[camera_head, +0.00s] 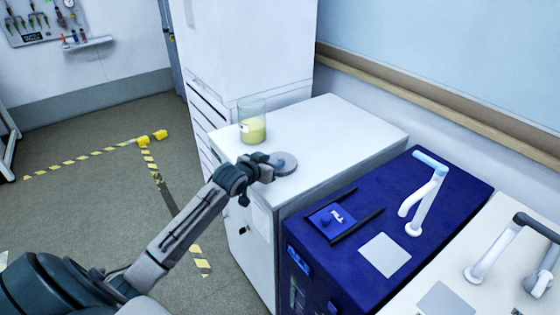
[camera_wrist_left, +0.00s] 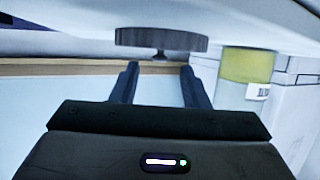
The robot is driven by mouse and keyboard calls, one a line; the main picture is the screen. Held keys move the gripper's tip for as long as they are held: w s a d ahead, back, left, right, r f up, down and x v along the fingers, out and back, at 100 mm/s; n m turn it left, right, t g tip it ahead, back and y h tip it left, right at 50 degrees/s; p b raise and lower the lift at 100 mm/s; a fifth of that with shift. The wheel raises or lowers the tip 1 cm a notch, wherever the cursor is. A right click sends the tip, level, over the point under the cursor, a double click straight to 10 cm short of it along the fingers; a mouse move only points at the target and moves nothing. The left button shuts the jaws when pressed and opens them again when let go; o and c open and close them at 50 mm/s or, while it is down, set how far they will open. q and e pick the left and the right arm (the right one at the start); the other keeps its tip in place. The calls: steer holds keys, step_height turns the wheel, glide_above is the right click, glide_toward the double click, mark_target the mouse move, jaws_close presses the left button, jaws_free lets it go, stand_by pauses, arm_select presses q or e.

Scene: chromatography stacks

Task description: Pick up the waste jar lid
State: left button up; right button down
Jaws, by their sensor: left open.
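The waste jar lid (camera_head: 285,161) is a grey round disc lying on the white cabinet top (camera_head: 345,125). My left gripper (camera_head: 273,166) is at the lid's near left edge. In the left wrist view, which looks upside down, the lid (camera_wrist_left: 160,38) shows edge-on with a small knob at its middle. The open fingertips (camera_wrist_left: 160,68) are on either side of the knob's line, just short of it, with nothing held between them. The waste jar (camera_head: 253,127), clear glass with yellow liquid, stands open behind the lid; it also shows in the wrist view (camera_wrist_left: 247,65). My right gripper is not in view.
A tall white cabinet (camera_head: 250,50) stands behind the jar. To the right is a dark blue instrument (camera_head: 440,205) with a raised white-and-blue arm (camera_head: 425,195), then a white instrument (camera_head: 500,265). The cabinet top right of the lid is clear.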

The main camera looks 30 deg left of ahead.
mark_target(280, 158)
arm_select(q)
steer(key=shift+x, duration=1.6)
steer(key=shift+c, duration=0.4)
jaws_close()
steer(key=shift+r, duration=0.1)
